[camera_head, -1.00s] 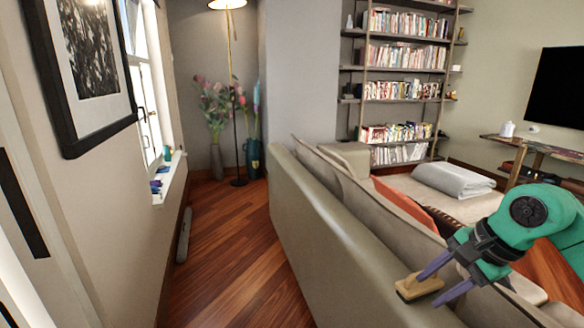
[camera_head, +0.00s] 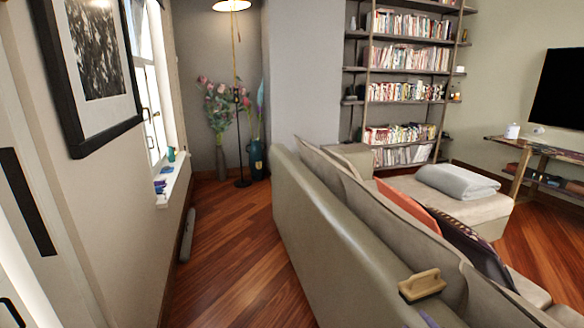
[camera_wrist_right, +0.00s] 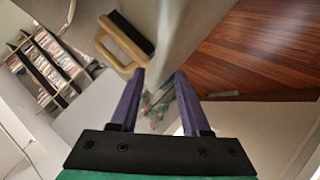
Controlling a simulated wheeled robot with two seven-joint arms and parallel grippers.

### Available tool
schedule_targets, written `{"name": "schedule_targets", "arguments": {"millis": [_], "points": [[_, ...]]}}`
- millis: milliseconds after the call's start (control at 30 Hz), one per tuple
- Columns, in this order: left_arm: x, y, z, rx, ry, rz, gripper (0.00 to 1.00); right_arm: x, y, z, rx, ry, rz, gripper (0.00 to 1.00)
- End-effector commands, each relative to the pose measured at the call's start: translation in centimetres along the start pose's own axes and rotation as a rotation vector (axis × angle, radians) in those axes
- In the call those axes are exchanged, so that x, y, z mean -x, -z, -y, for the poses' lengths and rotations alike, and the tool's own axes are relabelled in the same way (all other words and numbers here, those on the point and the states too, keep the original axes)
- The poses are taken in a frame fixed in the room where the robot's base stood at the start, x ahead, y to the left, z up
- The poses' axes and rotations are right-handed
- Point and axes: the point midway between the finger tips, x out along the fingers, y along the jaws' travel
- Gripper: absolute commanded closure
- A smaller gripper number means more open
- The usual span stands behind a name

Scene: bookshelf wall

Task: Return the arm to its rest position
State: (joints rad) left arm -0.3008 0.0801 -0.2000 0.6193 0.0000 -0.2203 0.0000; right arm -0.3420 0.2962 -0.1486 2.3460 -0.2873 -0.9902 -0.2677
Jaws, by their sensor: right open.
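My right gripper (camera_wrist_right: 159,74) shows in the right wrist view with its two purple fingers apart and nothing between them. In the head view only a small purple bit of it shows at the bottom edge, right of centre. A tan block with a handle and dark underside (camera_head: 422,285) rests on top of the sofa back. The block also shows in the right wrist view (camera_wrist_right: 122,44), beyond the left finger and apart from the gripper. My left gripper is in neither view.
The grey-beige sofa (camera_head: 325,240) fills the middle and lower right. A bookshelf (camera_head: 405,90) stands at the back. A side table (camera_head: 540,150) is at the far right.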

Motion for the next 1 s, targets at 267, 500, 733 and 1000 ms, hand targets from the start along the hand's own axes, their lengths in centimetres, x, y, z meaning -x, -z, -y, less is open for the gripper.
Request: {"name": "schedule_targets", "arguments": {"millis": [267,500,733,1000], "points": [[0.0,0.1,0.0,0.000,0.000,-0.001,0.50,4.5,-9.3,10.2,-0.373,0.338,0.415,0.54],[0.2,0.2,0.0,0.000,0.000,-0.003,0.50,6.8,-13.8,16.6,-0.508,0.495,0.643,0.54],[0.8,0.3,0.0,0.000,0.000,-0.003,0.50,2.4,-18.9,22.4,-0.491,0.513,0.678,0.54],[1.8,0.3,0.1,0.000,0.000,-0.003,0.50,0.7,-30.4,32.4,-0.460,0.547,0.745,0.54]]}}
